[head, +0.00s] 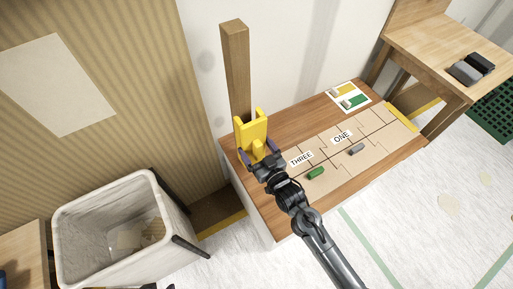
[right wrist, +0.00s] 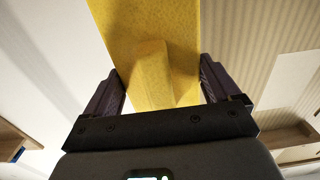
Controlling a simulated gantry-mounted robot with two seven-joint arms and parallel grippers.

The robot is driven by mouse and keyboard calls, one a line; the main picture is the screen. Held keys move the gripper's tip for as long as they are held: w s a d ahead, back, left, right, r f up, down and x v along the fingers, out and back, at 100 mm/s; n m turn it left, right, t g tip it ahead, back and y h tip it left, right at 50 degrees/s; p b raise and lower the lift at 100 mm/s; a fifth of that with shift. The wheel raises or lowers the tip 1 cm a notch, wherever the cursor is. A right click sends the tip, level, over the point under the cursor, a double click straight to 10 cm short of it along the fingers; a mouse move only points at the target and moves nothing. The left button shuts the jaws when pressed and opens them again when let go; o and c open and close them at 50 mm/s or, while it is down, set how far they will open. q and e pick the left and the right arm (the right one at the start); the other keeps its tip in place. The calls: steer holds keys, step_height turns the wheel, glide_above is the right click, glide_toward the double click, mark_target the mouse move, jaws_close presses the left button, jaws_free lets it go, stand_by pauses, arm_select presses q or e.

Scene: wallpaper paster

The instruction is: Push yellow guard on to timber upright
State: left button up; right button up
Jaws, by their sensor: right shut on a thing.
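The timber upright (head: 237,65) is a tall square brown post at the back left corner of the wooden bench. The yellow guard (head: 251,131) stands at the post's lower part, covering its base from this view. I cannot tell whether it is touching the post or around it. My right gripper (head: 259,160) is shut on the guard's raised front rib. In the right wrist view, the gripper (right wrist: 161,88) has a dark finger on each side of the rib, with the yellow guard (right wrist: 145,30) rising beyond. My left gripper is not in view.
The bench (head: 270,222) carries pale panels, a green block (head: 315,173), a grey block (head: 357,149) and a colour card (head: 349,96). A white bin (head: 78,259) stands left of it. A second table (head: 430,50) is at the upper right.

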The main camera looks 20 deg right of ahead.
steer(key=shift+w, duration=0.4)
stand_by(0.3)
steer(key=shift+w+a, duration=0.15)
steer(key=shift+w, duration=0.75)
steer(key=shift+w+a+b, duration=0.15)
steer(key=shift+w+b, duration=0.2)
steer(key=shift+w, duration=0.6)
steer(key=shift+w, duration=0.1)
steer(key=o, duration=0.9)
steer(key=shift+o, duration=0.9)
steer(key=shift+w, duration=0.2)
